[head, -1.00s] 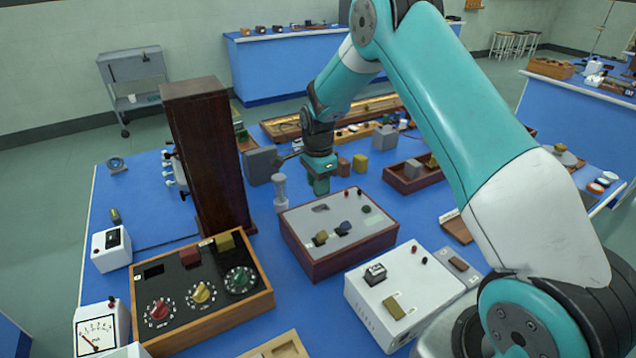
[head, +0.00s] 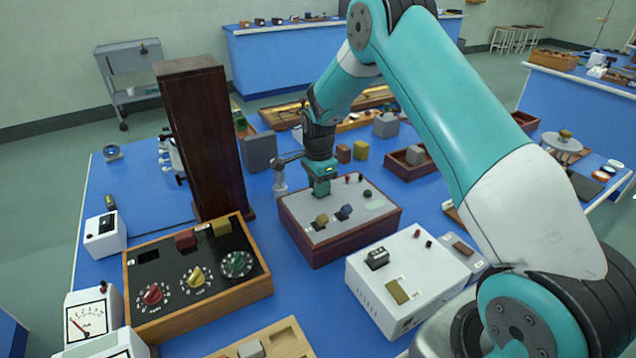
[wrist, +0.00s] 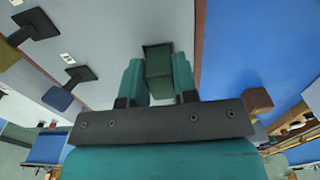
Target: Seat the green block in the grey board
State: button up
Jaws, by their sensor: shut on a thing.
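My gripper (head: 320,190) points down over the far left part of the grey board (head: 335,232), the grey top of a dark red wooden box. In the wrist view its two teal fingers (wrist: 158,82) are shut on a dark green block (wrist: 158,70). The block is over the grey surface, close to the board's wooden edge. The block's lower end and the dark slot are hidden, so I cannot tell whether it is in the slot.
The board also carries a yellow knob (head: 321,219), a blue knob (head: 345,211) and small terminals. A tall dark wooden cabinet (head: 203,140) stands to the left. A white box (head: 410,270) is at the front right.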

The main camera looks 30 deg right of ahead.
jog(key=shift+f, duration=0.3)
jog(key=o, duration=1)
notch_tip(320, 180, up, 18)
jog(key=b, duration=0.2)
jog(key=shift+f, duration=0.25)
jog(key=s+a+r+n+y, duration=0.1)
jog(key=s+a+r+n, duration=0.2)
jog(key=s+a+n, duration=0.45)
jog(key=s+a+r+n+y, duration=0.1)
jog(key=s+a+r+n, duration=0.2)
jog(key=s+a+n, duration=0.45)
jog(key=s+a+n+y, duration=0.1)
jog(key=s+a+n, duration=0.1)
jog(key=s+n, duration=0.3)
jog(key=s+a+f+n+y, duration=0.1)
jog(key=s+n, duration=0.4)
jog(key=s, duration=0.9)
jog(key=shift+s+a+f, duration=0.2)
jog(key=shift+s+a, duration=0.1)
jog(key=shift+a, duration=0.25)
